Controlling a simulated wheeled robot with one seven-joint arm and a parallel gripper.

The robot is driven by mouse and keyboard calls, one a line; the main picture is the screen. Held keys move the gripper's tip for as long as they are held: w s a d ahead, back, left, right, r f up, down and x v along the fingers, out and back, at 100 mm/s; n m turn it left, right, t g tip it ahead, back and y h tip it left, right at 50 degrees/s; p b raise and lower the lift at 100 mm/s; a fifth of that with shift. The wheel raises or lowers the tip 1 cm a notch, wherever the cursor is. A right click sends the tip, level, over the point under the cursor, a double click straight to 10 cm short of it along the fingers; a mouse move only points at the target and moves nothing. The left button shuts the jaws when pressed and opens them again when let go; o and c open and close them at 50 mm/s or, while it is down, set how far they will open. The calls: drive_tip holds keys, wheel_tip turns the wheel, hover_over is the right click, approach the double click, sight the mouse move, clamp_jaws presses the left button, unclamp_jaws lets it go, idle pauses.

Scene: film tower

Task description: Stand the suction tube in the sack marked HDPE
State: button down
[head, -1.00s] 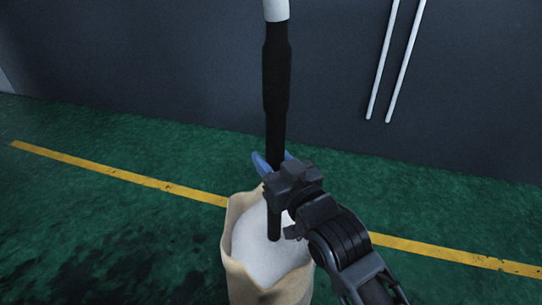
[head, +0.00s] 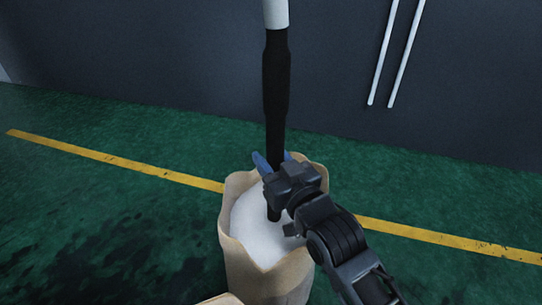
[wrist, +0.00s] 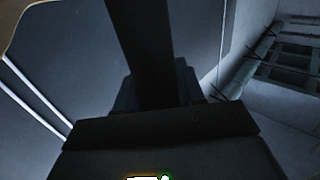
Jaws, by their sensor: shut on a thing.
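The suction tube (head: 276,85) is upright, black below with a pale grey upper part that runs out of the top of the head view. My gripper (head: 272,163), with blue fingers, is shut on its black lower part; the tube also shows in the wrist view (wrist: 145,50). Below it stands an open tan sack (head: 243,262) filled with white material (head: 255,232). The tube's lower end is inside the sack's mouth and appears to enter the white fill. No HDPE marking is readable on the sack.
Another tan edge (head: 220,300) shows at the bottom of the head view. A dark wall (head: 150,70) with two thin white pipes (head: 395,60) stands behind. The green floor (head: 100,210) has a yellow line (head: 120,163) and is clear at left.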

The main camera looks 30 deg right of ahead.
drive_tip(key=shift+f+b, duration=1.1)
drive_tip(key=shift+f, duration=0.75)
drive_tip(key=c, duration=1)
unclamp_jaws()
drive_tip(key=o, duration=0.4)
drive_tip(key=shift+f, duration=0.1)
wheel_tip(320, 180, up, 30)
drive_tip(key=p, duration=2)
